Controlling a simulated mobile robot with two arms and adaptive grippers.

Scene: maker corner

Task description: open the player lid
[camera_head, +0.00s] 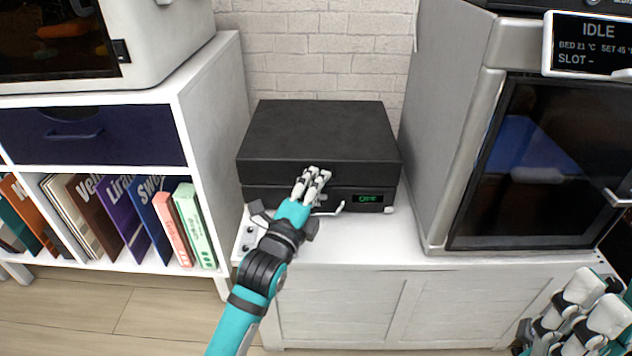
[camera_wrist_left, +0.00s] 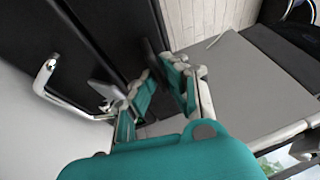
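The player is a black box on the white cabinet, with its flat black lid (camera_head: 320,130) down over the base (camera_head: 368,198), which has a small green display. A silver curved handle (camera_head: 338,209) shows low at the front; a silver handle also shows in the left wrist view (camera_wrist_left: 44,80). My left gripper (camera_head: 314,181) is at the player's front, its fingers overlapping the lid's front edge. In the left wrist view its fingers (camera_wrist_left: 130,75) are apart, with dark player surface behind them; contact is unclear. My right gripper (camera_head: 575,315) is at the lower right, away from the player.
A grey machine (camera_head: 450,140) with a dark door stands close on the player's right. A white shelf (camera_head: 215,110) with books stands on the left. A brick wall (camera_head: 310,50) is behind. The white cabinet top (camera_head: 385,238) has a clear strip in front.

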